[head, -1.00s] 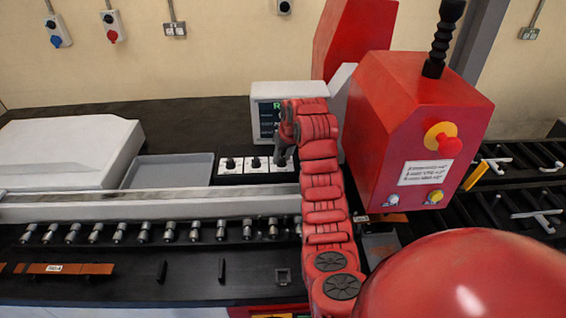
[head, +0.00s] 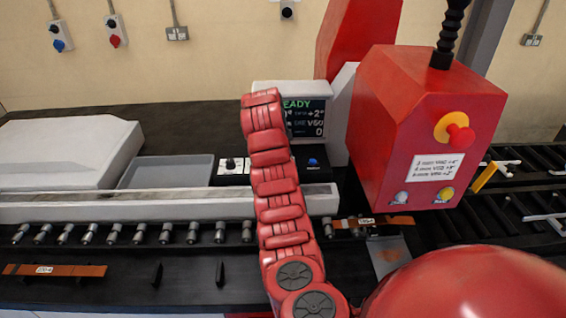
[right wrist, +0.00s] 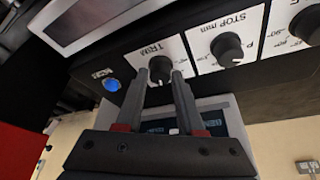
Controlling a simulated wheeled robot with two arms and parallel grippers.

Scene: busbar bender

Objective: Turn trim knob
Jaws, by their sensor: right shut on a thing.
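The trim knob (right wrist: 160,67) is a dark knob on a white plate marked TRIM in the right wrist view. My right gripper (right wrist: 159,80) has one finger on each side of it and is shut on it. In the head view my right arm hides the trim knob and the gripper. The display (head: 305,118) behind the arm shows READY in green, with a line that seems to read +2° and one that seems to read V60. A white label (head: 434,168) on the red box lists several thickness, V and degree values. My left gripper is out of view.
A STOP mm knob (right wrist: 227,48) sits beside the trim plate, with another knob beyond it. A blue button (right wrist: 112,85) is on its other side. The red box (head: 420,115) with a red stop button (head: 460,138) stands right of the arm. Copper strips (head: 372,222) lie below.

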